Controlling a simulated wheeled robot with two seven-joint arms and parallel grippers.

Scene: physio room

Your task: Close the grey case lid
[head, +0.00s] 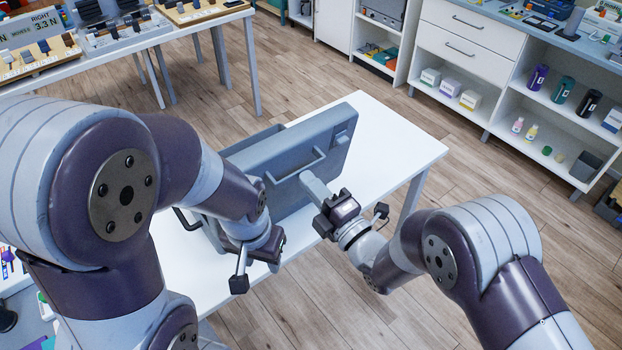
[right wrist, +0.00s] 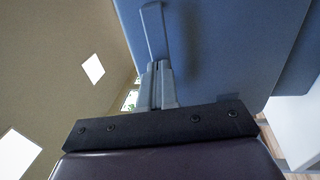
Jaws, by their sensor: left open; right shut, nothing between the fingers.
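The grey case stands on the white table (head: 390,135). Its lid (head: 325,140) is raised steeply, with a bar handle (head: 298,166) on the face towards me. The case base (head: 213,236) shows only in part behind my left arm and the lid. My right gripper (head: 313,186) is shut and empty, its fingers pointing at the lid just below the handle. In the right wrist view the shut fingers (right wrist: 157,82) are close to the blue-grey lid (right wrist: 225,50); contact cannot be told. My left gripper (head: 258,268) is open and empty at the table's near edge.
The right part of the white table is bare. A bench with trays (head: 125,35) stands at the back left. A shelf unit (head: 490,60) with bottles and boxes stands at the right, with open wooden floor between it and the table.

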